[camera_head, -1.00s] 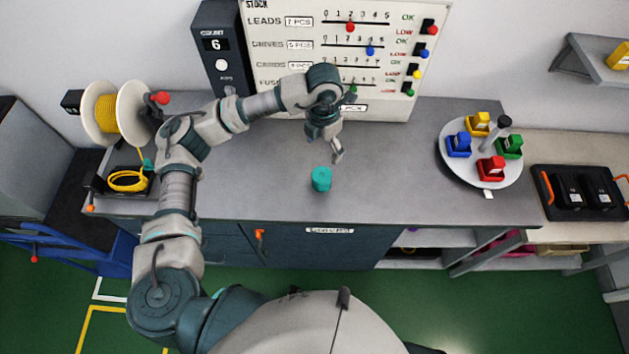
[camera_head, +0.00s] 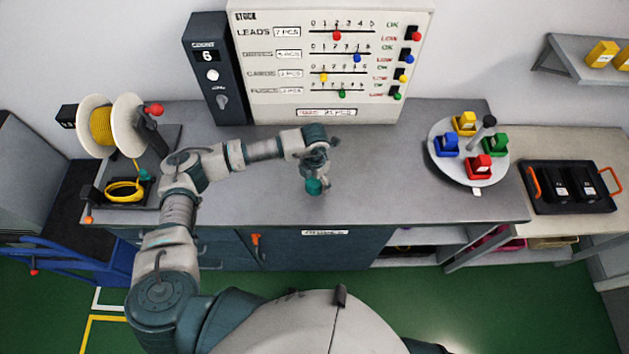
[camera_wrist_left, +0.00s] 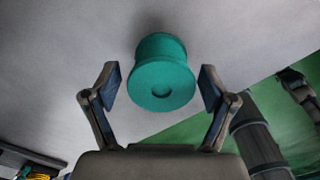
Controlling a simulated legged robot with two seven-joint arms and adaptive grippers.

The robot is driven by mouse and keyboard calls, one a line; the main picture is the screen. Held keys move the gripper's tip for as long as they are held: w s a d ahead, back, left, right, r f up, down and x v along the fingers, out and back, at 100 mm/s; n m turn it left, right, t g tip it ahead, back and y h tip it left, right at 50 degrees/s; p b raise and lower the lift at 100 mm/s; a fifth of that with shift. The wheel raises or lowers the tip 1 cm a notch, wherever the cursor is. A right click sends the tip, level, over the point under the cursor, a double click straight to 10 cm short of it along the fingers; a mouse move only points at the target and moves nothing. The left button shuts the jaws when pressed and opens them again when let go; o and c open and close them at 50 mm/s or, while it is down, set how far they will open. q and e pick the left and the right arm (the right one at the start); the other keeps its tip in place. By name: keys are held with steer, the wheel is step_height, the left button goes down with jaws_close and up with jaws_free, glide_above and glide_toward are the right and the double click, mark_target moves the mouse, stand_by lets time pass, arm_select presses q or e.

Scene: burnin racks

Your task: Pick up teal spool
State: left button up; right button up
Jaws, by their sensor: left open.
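The teal spool (camera_head: 314,187) stands upright on the grey worktop near its front edge. In the left wrist view the spool (camera_wrist_left: 161,78) shows its round top with a shallow centre recess, between and a little beyond my fingertips. My left gripper (camera_head: 318,180) is above the spool and partly covers it in the head view. In the left wrist view the left gripper (camera_wrist_left: 158,88) is open, one finger on each side of the spool, with a visible gap on both sides. My right gripper is not in view.
A round white turntable (camera_head: 440,163) with coloured bins stands at the right of the worktop (camera_head: 385,185). A yellow wire reel (camera_head: 103,127) stands at the left. A stock board (camera_head: 320,95) and count box (camera_head: 207,70) stand at the back. The worktop around the spool is clear.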

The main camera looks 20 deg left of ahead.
arm_select(q)
steer(key=shift+f, duration=0.75)
steer(key=c, duration=1.2)
steer(key=shift+c, duration=0.9)
steer(key=shift+r, duration=0.15)
